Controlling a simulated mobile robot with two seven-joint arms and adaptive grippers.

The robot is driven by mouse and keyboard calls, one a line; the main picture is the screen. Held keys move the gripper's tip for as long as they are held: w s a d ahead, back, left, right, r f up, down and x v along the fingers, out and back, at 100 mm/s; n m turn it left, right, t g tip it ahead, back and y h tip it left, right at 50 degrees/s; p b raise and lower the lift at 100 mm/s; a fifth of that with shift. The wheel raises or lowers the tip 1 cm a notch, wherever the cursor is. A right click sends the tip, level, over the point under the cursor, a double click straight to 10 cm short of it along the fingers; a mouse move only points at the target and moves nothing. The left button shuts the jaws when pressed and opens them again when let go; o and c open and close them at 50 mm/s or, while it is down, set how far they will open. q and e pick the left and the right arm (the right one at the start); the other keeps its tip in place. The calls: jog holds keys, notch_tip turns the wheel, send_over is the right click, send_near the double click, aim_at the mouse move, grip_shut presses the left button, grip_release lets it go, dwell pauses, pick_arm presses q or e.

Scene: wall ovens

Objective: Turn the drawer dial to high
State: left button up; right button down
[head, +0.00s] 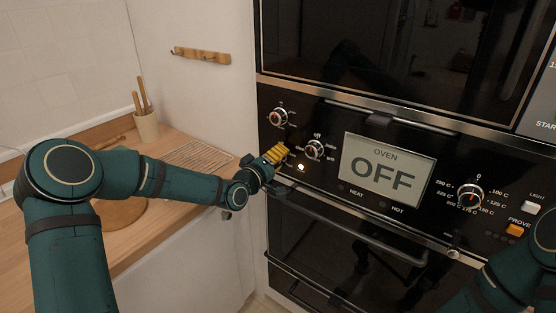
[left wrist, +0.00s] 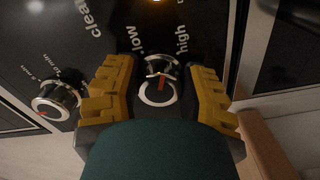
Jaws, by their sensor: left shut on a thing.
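The drawer dial (left wrist: 158,95) is a round silver and black knob with a red line, between my left gripper's yellow fingers (left wrist: 160,88) in the left wrist view. The words "low" and "high" are printed just beyond it. The red line runs roughly up and down in that picture; I cannot tell exactly which mark it points to. In the head view my left gripper (head: 276,154) is at the left end of the black control panel and hides this dial. The left gripper is shut on it. My right arm shows at the lower right; its gripper is not visible.
A timer knob (head: 278,117) is above my left gripper, and another dial (head: 314,149) is close to its right. An orange lamp (head: 301,167) is lit. The oven display (head: 385,172) reads OFF. A temperature dial (head: 469,196) is farther right. A wooden counter (head: 170,200) lies left.

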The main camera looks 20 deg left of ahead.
pick_arm(q)
jog(key=m, duration=0.5)
jog(key=shift+r, duration=0.1)
jog(key=shift+m, duration=0.4)
jog(key=o, duration=1.3)
jog(key=shift+w, duration=0.1)
jog(key=shift+c, duration=0.2)
jog(key=v, duration=1.2)
jog(key=shift+f, duration=0.2)
